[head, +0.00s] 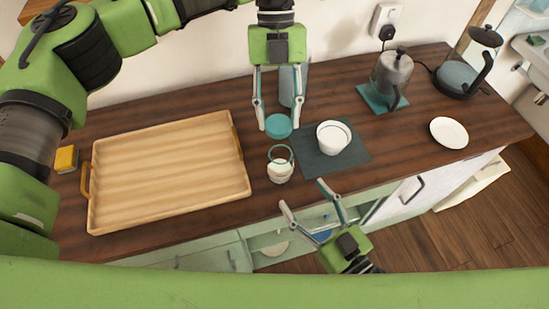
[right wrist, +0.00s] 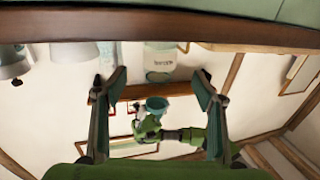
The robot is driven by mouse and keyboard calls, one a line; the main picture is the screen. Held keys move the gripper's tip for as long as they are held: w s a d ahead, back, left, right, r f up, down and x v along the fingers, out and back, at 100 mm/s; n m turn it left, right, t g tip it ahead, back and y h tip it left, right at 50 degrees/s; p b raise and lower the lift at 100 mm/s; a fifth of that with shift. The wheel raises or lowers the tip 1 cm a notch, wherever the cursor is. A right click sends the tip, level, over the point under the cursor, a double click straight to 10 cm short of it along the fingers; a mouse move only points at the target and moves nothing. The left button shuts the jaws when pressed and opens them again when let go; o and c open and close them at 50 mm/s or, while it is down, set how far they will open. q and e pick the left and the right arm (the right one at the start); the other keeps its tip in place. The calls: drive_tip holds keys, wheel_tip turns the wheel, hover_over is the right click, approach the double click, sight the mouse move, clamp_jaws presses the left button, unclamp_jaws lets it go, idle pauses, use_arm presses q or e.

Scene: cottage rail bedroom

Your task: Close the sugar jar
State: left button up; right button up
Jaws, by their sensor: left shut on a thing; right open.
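The sugar jar (head: 280,172) is a small pale jar with a teal rim, standing upright and open on the dark wooden counter. In the right wrist view the jar (right wrist: 161,60) appears upside down, with writing on its side. My left gripper (head: 279,123) is shut on the round teal lid (head: 278,127), holding it behind the jar, apart from it. The lid also shows in the right wrist view (right wrist: 157,103). My right gripper (head: 301,192) is open and empty by the counter's front edge, in front of the jar, its fingers pointing towards it.
A white cup (head: 333,136) stands on a dark mat (head: 352,155) right of the jar. A wooden tray (head: 170,165) fills the left. A metal kettle (head: 393,68), a dark-handled pot (head: 460,78) and a white plate (head: 449,132) are further right. A grey-blue object (head: 287,85) stands behind my left gripper.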

sight(280, 164)
use_arm(q)
drive_tip(key=shift+s+d+r, duration=0.35)
drive_tip(key=shift+s+d, duration=0.15)
drive_tip(key=shift+s, duration=0.25)
use_arm(e)
drive_tip(key=shift+s+d+r, duration=0.2)
drive_tip(key=shift+s+d, duration=0.15)
drive_tip(key=shift+s, duration=0.1)
use_arm(q)
drive_tip(key=shift+w+a+f, duration=0.15)
drive_tip(key=shift+w+a, duration=0.05)
drive_tip(key=shift+w, duration=0.1)
use_arm(e)
drive_tip(key=x, duration=1.2)
drive_tip(key=shift+w+f, duration=0.1)
drive_tip(key=shift+w, duration=0.05)
drive_tip(key=c, duration=1.7)
use_arm(q)
drive_tip(key=shift+f, duration=2.45)
